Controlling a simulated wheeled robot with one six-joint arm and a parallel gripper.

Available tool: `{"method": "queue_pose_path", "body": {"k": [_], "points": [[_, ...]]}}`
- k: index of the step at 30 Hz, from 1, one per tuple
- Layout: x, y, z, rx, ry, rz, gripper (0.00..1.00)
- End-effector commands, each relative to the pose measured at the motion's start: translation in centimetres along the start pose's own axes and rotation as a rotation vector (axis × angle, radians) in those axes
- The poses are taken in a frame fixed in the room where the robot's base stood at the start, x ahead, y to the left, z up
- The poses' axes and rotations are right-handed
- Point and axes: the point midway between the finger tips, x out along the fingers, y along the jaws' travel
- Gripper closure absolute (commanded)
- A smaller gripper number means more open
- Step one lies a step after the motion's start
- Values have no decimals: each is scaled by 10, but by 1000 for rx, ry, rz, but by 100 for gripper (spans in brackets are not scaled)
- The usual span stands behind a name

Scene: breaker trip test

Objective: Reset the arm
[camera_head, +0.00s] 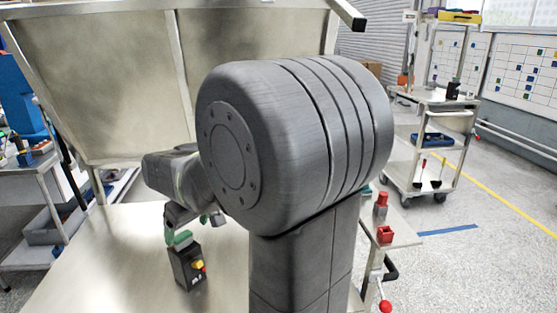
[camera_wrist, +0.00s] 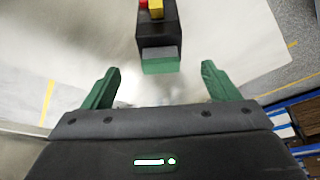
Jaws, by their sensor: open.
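A black breaker box (camera_head: 188,270) with a yellow and a red part stands upright on the metal table (camera_head: 110,270). In the wrist view the box (camera_wrist: 158,35) is at top centre, with a grey and green end (camera_wrist: 160,66) facing my gripper. My gripper (camera_wrist: 160,68) is open, its two green fingers spread to either side of that end with gaps on both sides.
A tall metal panel (camera_head: 110,90) rises behind the table. A red item (camera_head: 385,234) and a red-knobbed lever (camera_head: 385,305) are at the right. A cart (camera_head: 430,120) stands further back right. The table left of the box is clear.

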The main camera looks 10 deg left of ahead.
Motion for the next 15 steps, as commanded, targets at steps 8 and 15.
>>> {"method": "queue_pose_path", "body": {"k": [8,15], "points": [[57,0,1,0,-5,-1,18],[102,0,2,0,-5,-1,18]]}}
